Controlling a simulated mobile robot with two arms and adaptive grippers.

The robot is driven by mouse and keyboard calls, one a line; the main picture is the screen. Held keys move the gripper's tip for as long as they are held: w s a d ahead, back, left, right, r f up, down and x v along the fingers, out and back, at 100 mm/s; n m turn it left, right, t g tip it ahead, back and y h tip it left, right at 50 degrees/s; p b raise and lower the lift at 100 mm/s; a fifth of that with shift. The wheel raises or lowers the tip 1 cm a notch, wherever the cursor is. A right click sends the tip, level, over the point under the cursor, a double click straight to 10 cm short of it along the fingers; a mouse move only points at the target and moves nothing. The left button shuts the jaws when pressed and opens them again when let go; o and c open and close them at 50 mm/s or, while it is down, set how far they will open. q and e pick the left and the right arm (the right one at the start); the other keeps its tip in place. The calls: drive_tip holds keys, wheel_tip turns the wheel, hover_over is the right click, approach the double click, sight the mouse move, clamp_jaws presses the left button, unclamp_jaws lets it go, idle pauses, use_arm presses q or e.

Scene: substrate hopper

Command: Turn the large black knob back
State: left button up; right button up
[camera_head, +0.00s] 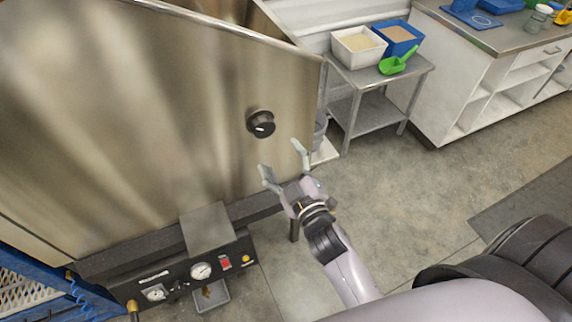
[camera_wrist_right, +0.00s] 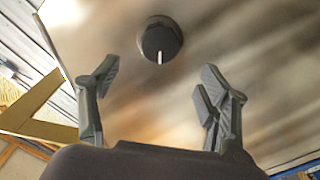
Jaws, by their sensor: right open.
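The large black knob (camera_head: 261,124) sits on the steel side wall of the hopper (camera_head: 130,110), near its right edge. It has a white pointer mark. In the head view my right gripper (camera_head: 283,158) is below and slightly right of the knob, fingers spread and empty. In the right wrist view the knob (camera_wrist_right: 160,40) is ahead, beyond the fingertips and roughly centred between the two open fingers (camera_wrist_right: 157,80). Its white mark points down in that view. The fingers look apart from the knob. My left gripper is not in view.
A control panel (camera_head: 190,275) with gauges and a red switch is at the hopper's lower front. A small steel table (camera_head: 375,78) holds a white bin (camera_head: 358,47), a blue bin (camera_head: 398,38) and a green scoop (camera_head: 398,62). The floor right of my arm is clear.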

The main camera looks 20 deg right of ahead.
drive_tip(key=shift+s, duration=1.05)
